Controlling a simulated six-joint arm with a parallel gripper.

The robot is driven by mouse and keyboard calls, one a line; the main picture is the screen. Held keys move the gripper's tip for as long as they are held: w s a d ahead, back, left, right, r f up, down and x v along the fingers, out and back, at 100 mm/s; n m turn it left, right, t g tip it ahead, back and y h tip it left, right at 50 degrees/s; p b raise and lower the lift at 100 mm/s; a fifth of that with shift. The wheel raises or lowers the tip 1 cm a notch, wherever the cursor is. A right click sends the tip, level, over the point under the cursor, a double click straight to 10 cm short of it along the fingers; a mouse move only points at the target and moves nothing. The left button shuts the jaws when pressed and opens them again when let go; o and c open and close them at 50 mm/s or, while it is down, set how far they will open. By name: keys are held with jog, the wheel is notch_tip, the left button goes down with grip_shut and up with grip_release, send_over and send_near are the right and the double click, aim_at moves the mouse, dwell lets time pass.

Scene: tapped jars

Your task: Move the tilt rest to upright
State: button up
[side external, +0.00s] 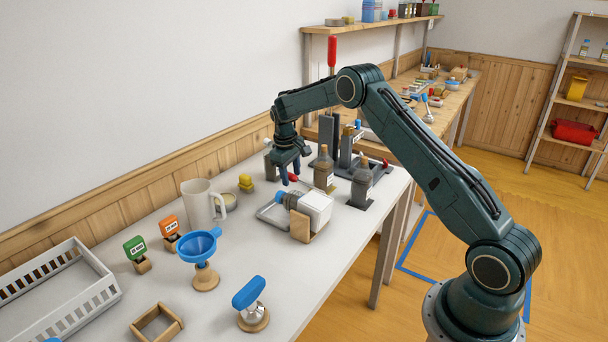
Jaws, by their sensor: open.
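What looks like the tilt rest is a white block (317,206) with a wooden piece (301,227) at its front, near the table's front edge. A bottle with a blue cap (280,197) leans or lies against it, its cap end toward a shallow metal tray (268,219); its exact tilt is hard to tell. The fingertips' height above the table is unclear.
A white mug (200,203), blue funnel (199,245), blue-topped item (249,294) and white crate (95,270) are left.

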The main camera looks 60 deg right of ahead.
jog(key=shift+c, duration=0.3)
grip_shut()
